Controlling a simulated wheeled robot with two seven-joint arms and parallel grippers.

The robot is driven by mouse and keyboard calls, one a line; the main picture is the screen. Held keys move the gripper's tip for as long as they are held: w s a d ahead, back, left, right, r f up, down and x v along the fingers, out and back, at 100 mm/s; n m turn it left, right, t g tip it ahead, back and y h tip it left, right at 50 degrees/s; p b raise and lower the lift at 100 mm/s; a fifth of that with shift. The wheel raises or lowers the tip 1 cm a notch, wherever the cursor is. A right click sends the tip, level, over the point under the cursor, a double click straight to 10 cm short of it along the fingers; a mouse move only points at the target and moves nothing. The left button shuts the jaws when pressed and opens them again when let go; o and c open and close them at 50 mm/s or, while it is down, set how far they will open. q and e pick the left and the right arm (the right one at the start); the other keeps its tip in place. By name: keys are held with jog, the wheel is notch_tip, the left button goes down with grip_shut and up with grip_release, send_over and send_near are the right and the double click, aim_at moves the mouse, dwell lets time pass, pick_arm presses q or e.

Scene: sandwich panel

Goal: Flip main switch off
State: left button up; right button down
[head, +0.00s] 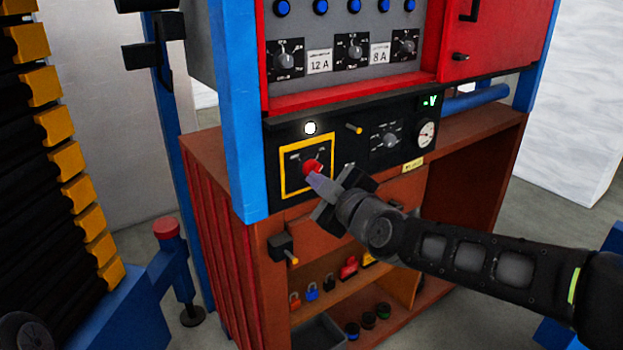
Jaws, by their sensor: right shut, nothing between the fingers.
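The main switch looks to be the red knob (313,167) inside a yellow square frame on the black panel (385,165). My right gripper (317,183) is shut and empty. Its fingertips are right at the lower edge of the red knob; I cannot tell whether they touch it. The gripper covers part of the panel below the frame, and the exact angle of the knob is hard to read. My left gripper is not in view.
A blue post (237,110) stands left of the panel. Shelves below hold several padlocks (312,291). A yellow-and-black rack (45,150) stands at left.

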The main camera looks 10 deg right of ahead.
aim_at(314, 170)
jog(key=b+x, duration=0.1)
jog(key=x, duration=0.7)
jog(key=shift+w+f, duration=0.15)
jog(key=shift+w, duration=0.1)
jog(key=shift+w+d+f+b, duration=0.25)
jog(key=shift+d+f+b, duration=0.05)
jog(key=shift+d+f, duration=0.55)
jog(key=shift+w+d+f, duration=0.15)
jog(key=shift+d+f, duration=0.25)
jog(key=shift+d, duration=0.1)
